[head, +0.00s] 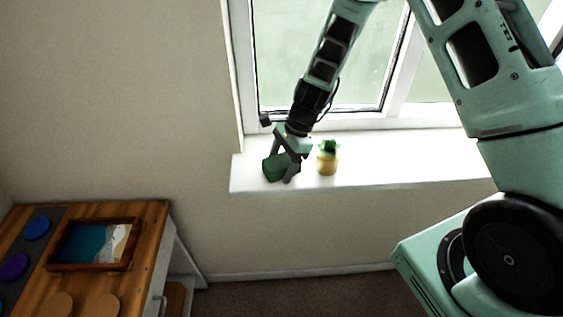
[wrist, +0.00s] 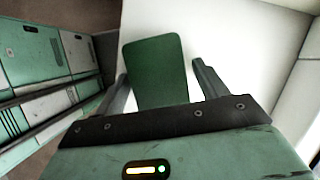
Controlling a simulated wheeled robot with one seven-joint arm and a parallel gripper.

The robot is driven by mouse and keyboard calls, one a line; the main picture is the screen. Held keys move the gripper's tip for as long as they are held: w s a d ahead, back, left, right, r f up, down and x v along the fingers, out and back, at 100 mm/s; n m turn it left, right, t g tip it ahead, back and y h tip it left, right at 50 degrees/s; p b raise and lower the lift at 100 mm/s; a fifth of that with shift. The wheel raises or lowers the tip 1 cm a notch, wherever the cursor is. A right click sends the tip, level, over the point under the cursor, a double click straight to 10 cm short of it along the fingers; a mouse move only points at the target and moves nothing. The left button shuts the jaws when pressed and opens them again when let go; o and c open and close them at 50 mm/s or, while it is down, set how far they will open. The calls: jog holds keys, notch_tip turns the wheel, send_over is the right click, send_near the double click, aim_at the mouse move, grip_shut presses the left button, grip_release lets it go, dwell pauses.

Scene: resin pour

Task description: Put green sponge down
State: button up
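The green sponge (head: 274,168) is a dark green block at the left end of the white windowsill (head: 400,163), and it appears to rest on the sill. In the wrist view the sponge (wrist: 156,70) lies between the two fingers. My gripper (head: 282,163) is just above the sill, with its fingers on either side of the sponge. In the wrist view my gripper (wrist: 158,72) is open: a narrow gap shows between the sponge and the right finger, and the left finger is very close to the sponge's edge. The sponge's lower part is hidden by the gripper body.
A small yellow pot-like object with a green top (head: 327,158) stands on the sill just right of my gripper. The window (head: 330,60) is behind. A wooden-topped cabinet (head: 150,232) with a framed picture (head: 95,244) and coloured discs is at lower left. The sill's right part is clear.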

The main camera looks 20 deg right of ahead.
jog(key=shift+r, duration=0.2)
jog(key=b+v, duration=0.3)
jog(key=v, duration=0.8)
jog(key=s+a+r+n+h, duration=0.1)
jog(key=s+a+r+n, duration=0.5)
jog(key=s+a+n, duration=0.45)
jog(key=s+r+n+h, duration=0.1)
jog(key=s+n+h, duration=0.2)
jog(key=s+n, duration=1.1)
jog(key=s, duration=0.2)
jog(key=shift+s, duration=0.4)
